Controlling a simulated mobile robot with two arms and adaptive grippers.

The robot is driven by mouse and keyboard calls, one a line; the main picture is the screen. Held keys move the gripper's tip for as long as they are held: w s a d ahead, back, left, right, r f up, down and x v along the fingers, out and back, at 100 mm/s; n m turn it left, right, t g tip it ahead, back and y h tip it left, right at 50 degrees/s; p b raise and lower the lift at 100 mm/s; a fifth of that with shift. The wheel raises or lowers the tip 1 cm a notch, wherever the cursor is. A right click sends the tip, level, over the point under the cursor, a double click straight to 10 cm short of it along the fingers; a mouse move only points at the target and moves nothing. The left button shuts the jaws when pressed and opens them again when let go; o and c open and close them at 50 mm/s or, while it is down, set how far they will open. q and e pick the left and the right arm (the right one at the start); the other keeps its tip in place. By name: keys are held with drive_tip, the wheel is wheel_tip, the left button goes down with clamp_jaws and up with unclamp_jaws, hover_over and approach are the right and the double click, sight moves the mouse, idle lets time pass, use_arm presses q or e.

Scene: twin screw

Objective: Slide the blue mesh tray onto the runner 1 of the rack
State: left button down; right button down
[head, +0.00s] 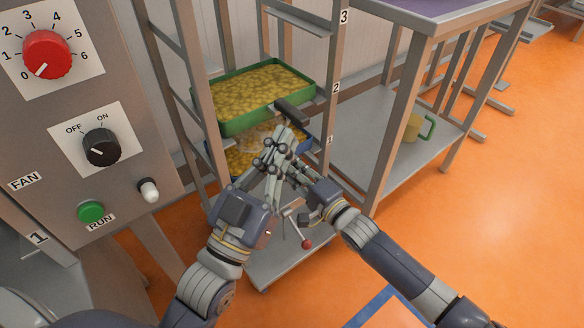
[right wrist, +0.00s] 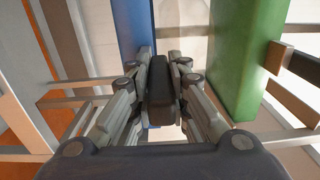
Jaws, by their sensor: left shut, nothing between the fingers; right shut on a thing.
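The blue mesh tray (head: 304,147) holds yellow pieces and sits in the rack at about the level of label 1, below the green tray. My grippers hide much of its front, so I cannot tell how far in it is. In the right wrist view, the blue tray (right wrist: 137,25) is a blue wall, and my right gripper (right wrist: 160,85) is shut on its dark handle (right wrist: 158,70). My left gripper (head: 279,142) is shut and empty in front of the trays, partly covering the right gripper (head: 292,168). The rack (head: 334,70) has posts labelled 1, 2 and 3.
A green tray (head: 258,122) with yellow pieces sits at about label 2, its dark handle (head: 292,110) sticking out just above my grippers. A control panel (head: 120,190) stands close on the left. A steel table (head: 425,15) stands right. Orange floor is open on the right.

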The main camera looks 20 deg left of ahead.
drive_tip(key=shift+r, duration=0.2)
drive_tip(key=c, duration=1.4)
unclamp_jaws()
drive_tip(key=shift+c, duration=0.2)
drive_tip(key=shift+f, duration=0.35)
drive_tip(key=v, duration=1.2)
drive_tip(key=shift+r, duration=0.25)
